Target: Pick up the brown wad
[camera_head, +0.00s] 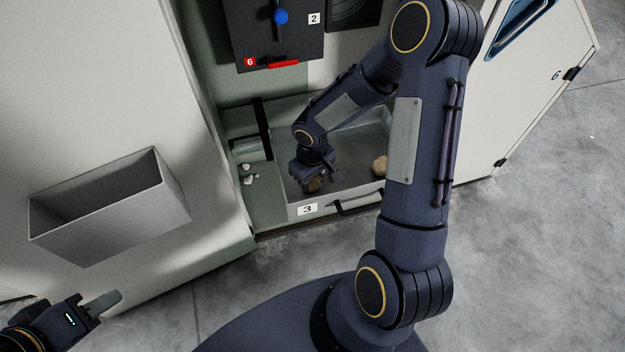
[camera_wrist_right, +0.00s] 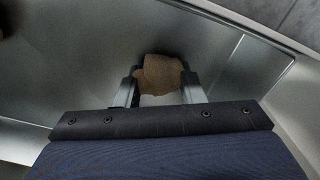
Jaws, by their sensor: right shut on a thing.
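The brown wad (camera_wrist_right: 160,73) is between the two fingers of my right gripper (camera_wrist_right: 157,90) in the right wrist view. The fingers are shut on it, one on each side. In the head view the right gripper (camera_head: 313,181) reaches down into the grey drawer marked 3 (camera_head: 345,184), and the wad (camera_head: 314,186) shows partly below the fingers. I cannot tell whether the wad touches the drawer floor. A second, tan wad (camera_head: 380,165) lies in the right part of the drawer. My left gripper (camera_head: 100,303) is at the lower left, away from the drawer; its jaw opening cannot be made out.
An open grey bin (camera_head: 110,213) is fixed to the cabinet panel at left. Small white scraps (camera_head: 247,174) lie left of the drawer. A black panel with a blue knob (camera_head: 281,17) and a red bar (camera_head: 284,64) is above. A cabinet door (camera_head: 530,75) stands at right.

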